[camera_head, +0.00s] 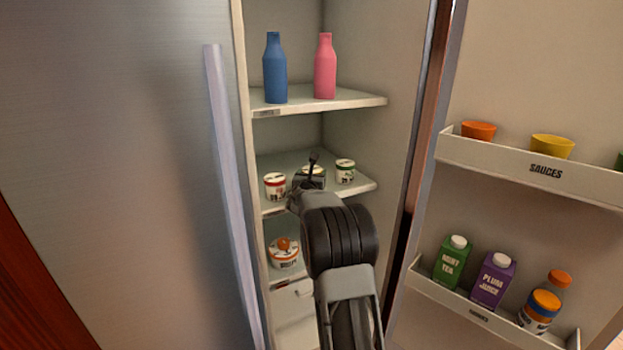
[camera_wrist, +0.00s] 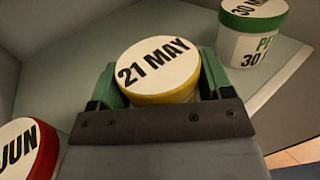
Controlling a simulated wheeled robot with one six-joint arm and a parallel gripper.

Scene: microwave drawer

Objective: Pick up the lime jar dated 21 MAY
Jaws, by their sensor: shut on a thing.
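A round jar with a white lid top reading "21 MAY" and a yellow rim (camera_wrist: 158,62) sits between the two green fingers of my gripper (camera_wrist: 160,80) in the wrist view. The fingers are closed against its sides. Its front label is hidden by my gripper, so the flavour name cannot be read. In the head view my gripper (camera_head: 308,182) is at the middle fridge shelf, largely covering the held jar. I cannot tell whether the jar is touching the shelf or raised.
A green-rimmed jar dated 30 MAY (camera_wrist: 252,32) stands to the right, apart. A red-rimmed jar marked JUN (camera_wrist: 28,150) is close at left. A blue bottle (camera_head: 275,70) and pink bottle (camera_head: 325,68) stand on the shelf above. The fridge door (camera_head: 540,170) is open at right.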

